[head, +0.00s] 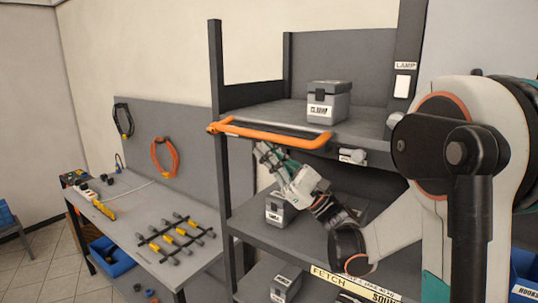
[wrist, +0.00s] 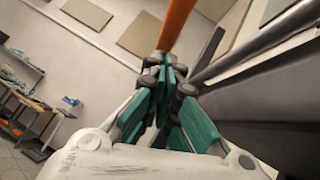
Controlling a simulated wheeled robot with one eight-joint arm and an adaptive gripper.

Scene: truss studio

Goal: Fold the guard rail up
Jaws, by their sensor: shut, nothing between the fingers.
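The orange guard rail (head: 270,135) is at the front of the upper shelf (head: 372,130) in the head view. It lies roughly flat, about level with the shelf board, with its long bar toward the front. My gripper (head: 262,150) is just below the rail's bar, pointing up and to the left. In the wrist view the fingers of my gripper (wrist: 165,68) are closed together with nothing between them. The orange rail (wrist: 178,22) runs upward just beyond the fingertips there. I cannot tell whether the fingertips touch it.
A grey box (head: 328,103) stands on the upper shelf, behind the rail. Another box (head: 281,208) sits on the shelf below, near my arm. A dark upright post (head: 217,75) stands at the rail's left end. A workbench (head: 150,215) with tools is at the left.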

